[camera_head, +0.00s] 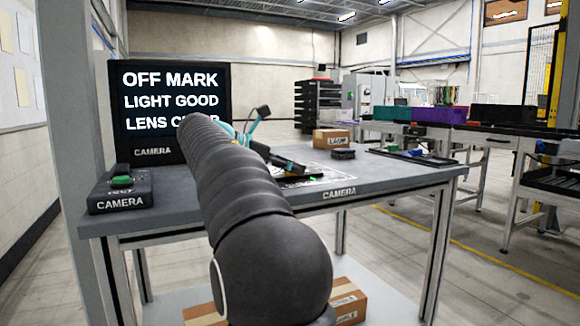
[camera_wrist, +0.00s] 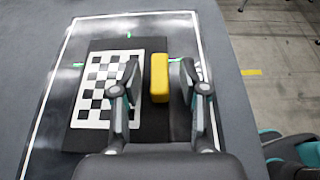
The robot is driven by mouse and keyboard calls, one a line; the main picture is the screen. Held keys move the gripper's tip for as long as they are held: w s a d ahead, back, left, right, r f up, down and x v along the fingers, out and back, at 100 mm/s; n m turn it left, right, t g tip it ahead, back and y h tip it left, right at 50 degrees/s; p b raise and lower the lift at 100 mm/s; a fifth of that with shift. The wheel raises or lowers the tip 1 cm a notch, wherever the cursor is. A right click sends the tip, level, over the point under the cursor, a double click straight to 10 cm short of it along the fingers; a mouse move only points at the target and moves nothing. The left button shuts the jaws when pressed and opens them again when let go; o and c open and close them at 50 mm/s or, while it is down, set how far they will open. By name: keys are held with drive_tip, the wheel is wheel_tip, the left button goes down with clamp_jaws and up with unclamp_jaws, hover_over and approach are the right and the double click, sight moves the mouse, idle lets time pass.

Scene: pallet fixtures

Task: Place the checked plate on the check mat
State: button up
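The checked plate (camera_wrist: 91,101) is a dark plate with a black-and-white checker panel and an upright yellow block (camera_wrist: 159,78). In the wrist view it lies over the dark, white-outlined check mat (camera_wrist: 182,28), with mat visible around it. My gripper (camera_wrist: 159,80) has one finger on each side of the yellow block. Gaps show between the fingers and the block, so it looks open. In the head view my arm hides most of the plate and gripper; part of the mat (camera_head: 322,172) shows beyond it.
A black screen (camera_head: 170,105) reads "OFF MARK" and "LIGHT GOOD"; its last line is partly hidden. A green-buttoned camera box (camera_head: 121,190) sits on the table's left. A cardboard box (camera_head: 331,139) and a dark block (camera_head: 343,154) stand at the back.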

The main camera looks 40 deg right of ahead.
drive_tip(key=shift+r, duration=0.15)
drive_tip(key=p+v, duration=0.3)
drive_tip(key=v, duration=0.9)
